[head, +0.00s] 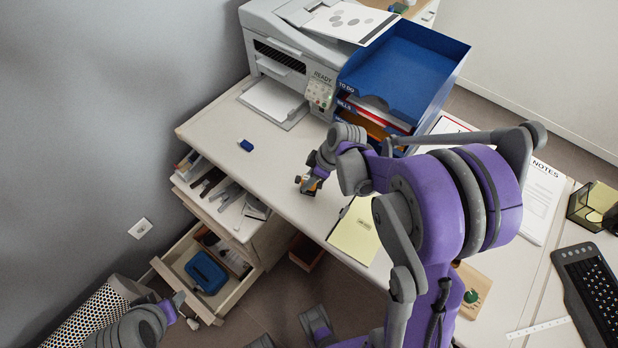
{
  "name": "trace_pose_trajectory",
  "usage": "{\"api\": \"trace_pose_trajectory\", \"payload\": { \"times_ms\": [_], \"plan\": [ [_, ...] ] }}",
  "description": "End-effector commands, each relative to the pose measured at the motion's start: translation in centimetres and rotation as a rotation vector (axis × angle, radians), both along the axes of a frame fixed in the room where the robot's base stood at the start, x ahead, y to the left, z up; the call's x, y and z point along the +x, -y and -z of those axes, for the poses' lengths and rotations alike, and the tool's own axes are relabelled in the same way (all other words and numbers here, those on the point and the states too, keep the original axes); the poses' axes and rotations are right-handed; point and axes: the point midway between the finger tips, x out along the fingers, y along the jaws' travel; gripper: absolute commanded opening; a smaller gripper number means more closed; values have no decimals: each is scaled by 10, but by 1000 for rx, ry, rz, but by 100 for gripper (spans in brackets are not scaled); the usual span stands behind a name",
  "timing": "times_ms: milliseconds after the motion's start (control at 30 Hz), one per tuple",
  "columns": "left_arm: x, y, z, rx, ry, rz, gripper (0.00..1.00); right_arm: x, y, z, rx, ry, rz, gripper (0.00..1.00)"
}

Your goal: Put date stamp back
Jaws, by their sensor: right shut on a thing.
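My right gripper (312,180) is shut on a small dark thing with orange and pale parts, which looks like the date stamp (308,186). It is over the front of the white desk, and the gripper and arm partly hide it. I cannot tell whether it touches the desk. My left gripper (187,311) is at the lower left, its fingertips apart and empty, beside the open lower drawer (228,303). A blue case (206,272) lies in that drawer.
An upper drawer (215,208) with several items is open too. A blue block (246,145) lies on the desk near the printer (298,60). Blue letter trays (408,70) stand behind my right arm. A yellow pad (355,232) lies right of the held thing.

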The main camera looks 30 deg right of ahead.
Motion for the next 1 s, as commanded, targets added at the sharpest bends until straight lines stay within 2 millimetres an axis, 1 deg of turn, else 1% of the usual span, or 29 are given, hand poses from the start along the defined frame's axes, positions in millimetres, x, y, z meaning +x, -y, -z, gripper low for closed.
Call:
{"api": "trace_pose_trajectory", "payload": {
  "times_ms": [33, 167, 200, 433, 567, 667, 900, 1000],
  "plan": [
    [0, 0, 1, 0, 0, 0, 60, 0, 0, 1, 0, 0, 0, 45],
    [0, 0, 1, 0, 0, 0, 60, 0, 0, 1, 0, 0, 0, 68],
    [0, 0, 1, 0, 0, 0, 60, 0, 0, 1, 0, 0, 0, 70],
    [0, 0, 0, 0, 0, 0, 60, 0, 0, 0, 0, 0, 0, 70],
    [1, 0, -4, 0, 2, 0, 60, 0, 1, -6, -1, 1, 0, 70],
    [1, 0, -6, 0, 2, 0, 60, -4, 5, -20, -1, 1, 2, 70],
    [3, 0, -14, 0, 6, 0, 60, -19, 20, -68, 0, 0, 4, 70],
    [4, 0, -17, 0, 7, 0, 60, -24, 25, -87, -1, 1, 3, 70]
  ]
}}
